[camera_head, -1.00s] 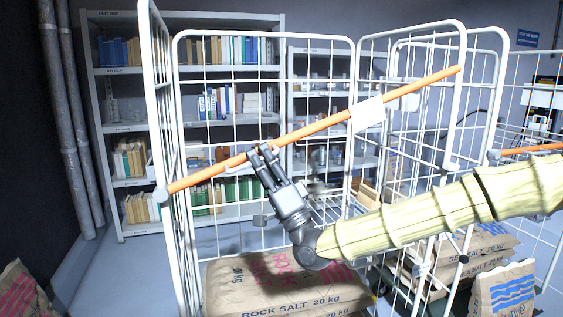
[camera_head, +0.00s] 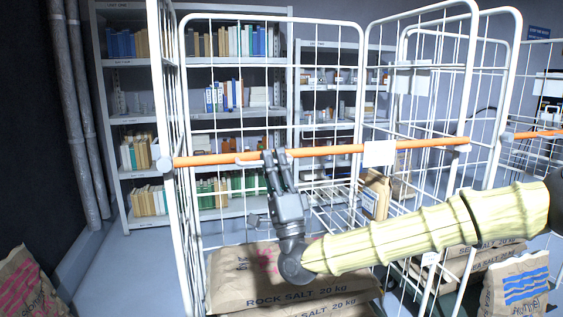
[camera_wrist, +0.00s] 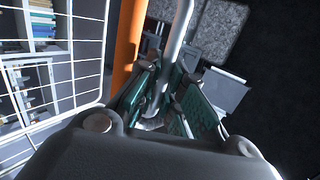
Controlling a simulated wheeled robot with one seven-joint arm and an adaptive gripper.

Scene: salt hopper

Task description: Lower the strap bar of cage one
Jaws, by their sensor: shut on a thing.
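The orange strap bar (camera_head: 335,150) of the near cage (camera_head: 270,21) lies nearly level across the cage's front, with a white label (camera_head: 380,153) on it. Its left end meets a grey pivot (camera_head: 164,163) on the left post. Its right end meets a grey catch (camera_head: 463,147) on the right post; whether it is fully seated cannot be told. My gripper (camera_head: 275,158) is at the bar, left of its middle. In the wrist view, my fingers (camera_wrist: 165,95) close around a pale rod (camera_wrist: 172,55), with the orange bar (camera_wrist: 127,45) beside it.
Rock salt sacks (camera_head: 250,275) lie inside the cage below my gripper. Shelves (camera_head: 135,70) with books stand behind. Another cage with an orange bar (camera_head: 540,134) is at the right. A sack (camera_head: 28,290) stands at the lower left.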

